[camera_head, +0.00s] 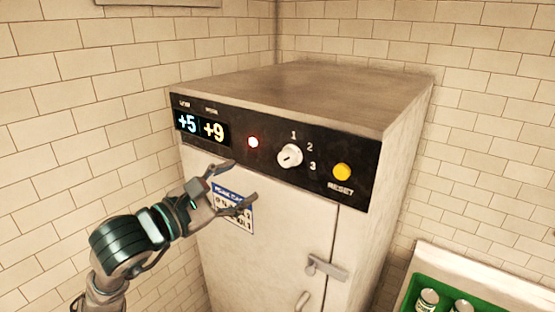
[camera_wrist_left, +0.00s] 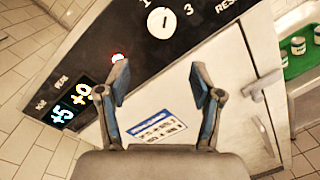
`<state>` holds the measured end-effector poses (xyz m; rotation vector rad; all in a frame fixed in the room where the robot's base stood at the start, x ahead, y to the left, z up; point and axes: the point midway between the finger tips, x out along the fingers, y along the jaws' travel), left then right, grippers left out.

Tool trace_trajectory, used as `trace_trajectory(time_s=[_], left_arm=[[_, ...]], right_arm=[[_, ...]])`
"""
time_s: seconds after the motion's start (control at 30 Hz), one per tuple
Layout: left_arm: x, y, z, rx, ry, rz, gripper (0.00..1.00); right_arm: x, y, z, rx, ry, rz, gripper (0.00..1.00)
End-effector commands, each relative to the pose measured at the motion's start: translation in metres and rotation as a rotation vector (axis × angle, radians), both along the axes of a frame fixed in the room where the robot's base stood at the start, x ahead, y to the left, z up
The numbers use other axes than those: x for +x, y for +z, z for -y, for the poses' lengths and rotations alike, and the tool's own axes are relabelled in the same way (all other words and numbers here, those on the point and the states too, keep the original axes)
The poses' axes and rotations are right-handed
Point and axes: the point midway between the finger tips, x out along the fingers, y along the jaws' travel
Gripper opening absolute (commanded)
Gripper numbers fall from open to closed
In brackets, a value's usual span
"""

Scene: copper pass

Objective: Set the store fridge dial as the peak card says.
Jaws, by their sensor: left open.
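The store fridge (camera_head: 270,240) is a pale metal cabinet with a black control panel. Its white dial (camera_head: 289,155) has the marks 1, 2 and 3 around it; I cannot tell for sure which one it points to. The dial also shows in the left wrist view (camera_wrist_left: 162,22). The blue and white peak card (camera_head: 232,205) is on the door, partly hidden by my gripper; its small print is unreadable in the left wrist view (camera_wrist_left: 157,127). My left gripper (camera_head: 244,182) is open and empty, in front of the door, below and left of the dial.
The display (camera_head: 201,127) reads +5 and +9. A red lamp (camera_head: 253,142) is lit left of the dial. A yellow reset button (camera_head: 342,172) is right of it. A door latch (camera_head: 327,267) sticks out below. A green tray (camera_head: 408,300) holds cans at lower right.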

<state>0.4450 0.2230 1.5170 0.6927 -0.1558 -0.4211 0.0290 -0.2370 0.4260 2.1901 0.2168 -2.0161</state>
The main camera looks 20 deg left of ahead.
Motion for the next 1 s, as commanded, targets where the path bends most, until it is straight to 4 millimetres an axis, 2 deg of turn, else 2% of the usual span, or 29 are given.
trace_trajectory(time_s=[0.1,0.3,0.5,0.7,0.97,1.0], left_arm=[[0.027,0.002,0.015,-0.001,-0.005,-0.005,0.66],[0.069,0.002,0.029,-0.006,-0.003,-0.004,0.66],[0.1,0.001,0.041,-0.008,-0.001,-0.003,0.66],[0.112,0.0,0.048,-0.004,0.0,0.0,0.66],[0.113,0.0,0.051,-0.002,0.0,0.0,0.66],[0.113,0.0,0.051,-0.002,0.0,0.0,0.58]], right_arm=[[0.001,0.011,0.0,0.0,0.001,0.002,0.4],[0.002,0.023,0.004,-0.006,0.003,0.003,0.4],[0.002,0.032,0.01,-0.012,0.005,0.004,0.4],[0.002,0.035,0.009,-0.011,0.004,0.004,0.4],[0.002,0.034,-0.003,0.003,-0.001,0.003,0.4],[0.002,0.034,-0.004,0.005,-0.001,0.004,0.4]])
